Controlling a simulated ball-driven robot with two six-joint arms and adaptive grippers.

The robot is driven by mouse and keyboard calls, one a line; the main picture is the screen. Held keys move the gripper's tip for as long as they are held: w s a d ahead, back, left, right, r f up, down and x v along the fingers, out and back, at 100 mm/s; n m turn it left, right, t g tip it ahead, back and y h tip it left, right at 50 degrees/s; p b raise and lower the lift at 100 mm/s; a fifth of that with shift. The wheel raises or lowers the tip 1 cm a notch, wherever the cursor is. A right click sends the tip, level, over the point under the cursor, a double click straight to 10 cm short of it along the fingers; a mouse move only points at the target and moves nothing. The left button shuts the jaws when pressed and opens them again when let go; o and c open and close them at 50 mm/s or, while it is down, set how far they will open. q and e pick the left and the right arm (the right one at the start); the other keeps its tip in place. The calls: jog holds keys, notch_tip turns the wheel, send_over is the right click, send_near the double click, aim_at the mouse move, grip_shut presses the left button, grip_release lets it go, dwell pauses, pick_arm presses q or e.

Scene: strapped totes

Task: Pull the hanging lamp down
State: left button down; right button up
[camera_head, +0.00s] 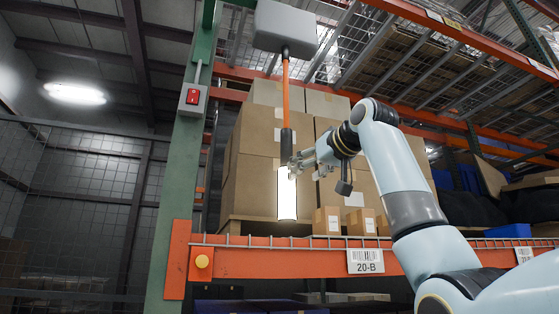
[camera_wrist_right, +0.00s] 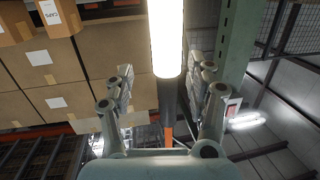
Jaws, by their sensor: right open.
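The hanging lamp has a glowing white tube (camera_head: 287,195) below a dark handle (camera_head: 286,150). It hangs upright on an orange cord (camera_head: 286,95) from a grey box (camera_head: 285,27) overhead. My right gripper (camera_head: 296,163) is open at the level of the handle's lower end and the tube's top. In the right wrist view the open fingers of the gripper (camera_wrist_right: 165,80) stand on either side of the lamp, with the bright tube (camera_wrist_right: 165,38) and the dark handle between them. I cannot tell whether a finger touches it. My left gripper is not in view.
Stacked cardboard boxes (camera_head: 255,130) stand on the rack close behind the lamp. A green post (camera_head: 180,160) with a red switch (camera_head: 193,96) is to the left. An orange beam (camera_head: 270,263) runs below. Open space lies left of the post before a mesh fence (camera_head: 85,180).

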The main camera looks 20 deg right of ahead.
jog(key=t, duration=0.1)
send_near(289, 146)
jog(key=w, duration=0.1)
jog(key=shift+y, duration=0.3)
jog(key=p+x, duration=0.5)
jog(key=x, duration=0.4)
jog(key=shift+w, duration=0.2)
jog(key=shift+w+f, duration=0.1)
jog(key=shift+w, duration=0.2)
jog(key=shift+w+f, duration=0.2)
jog(key=shift+w, duration=0.2)
grip_shut()
jog(key=shift+w, duration=0.1)
